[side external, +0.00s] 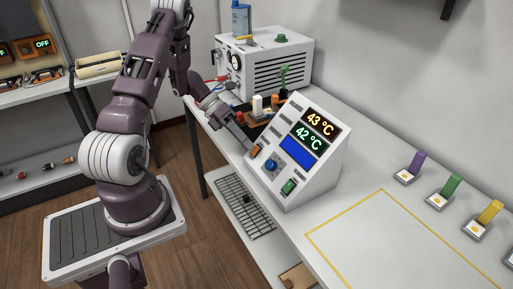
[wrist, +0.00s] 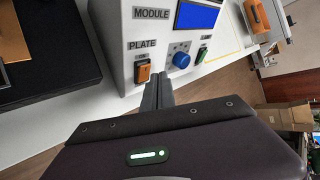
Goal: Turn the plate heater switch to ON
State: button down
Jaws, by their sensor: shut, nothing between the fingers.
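The plate heater switch (wrist: 142,74) is an orange rocker on the white control module (wrist: 125,20), under the label PLATE with a small ON mark above it. It also shows in the side external view (side external: 256,150). I cannot tell which way the rocker is tipped. My gripper (wrist: 158,76) is shut and empty, with its fingertips close to the module's front, just right of the switch in the wrist view. In the side external view my gripper (side external: 248,147) reaches the switch from the upper left. I cannot tell whether they touch.
A blue knob (wrist: 181,60) and a green switch (wrist: 203,55) sit beside the plate switch. The module's displays (side external: 319,123) read 43 °C and 42 °C. A white vented box (side external: 265,65) stands behind. The yellow-outlined bench area (side external: 390,245) is clear.

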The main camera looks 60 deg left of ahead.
jog(key=shift+w, duration=0.1)
jog(key=shift+w+f, duration=0.25)
dwell(0.3)
jog(key=shift+w+f, duration=0.15)
jog(key=shift+w, duration=0.1)
dwell(0.5)
jog(key=shift+s+r, duration=0.45)
jog(key=shift+s, duration=0.15)
jog(key=s+r, duration=0.1)
jog(key=s, duration=0.1)
jog(key=s+r, duration=0.2)
dwell(0.6)
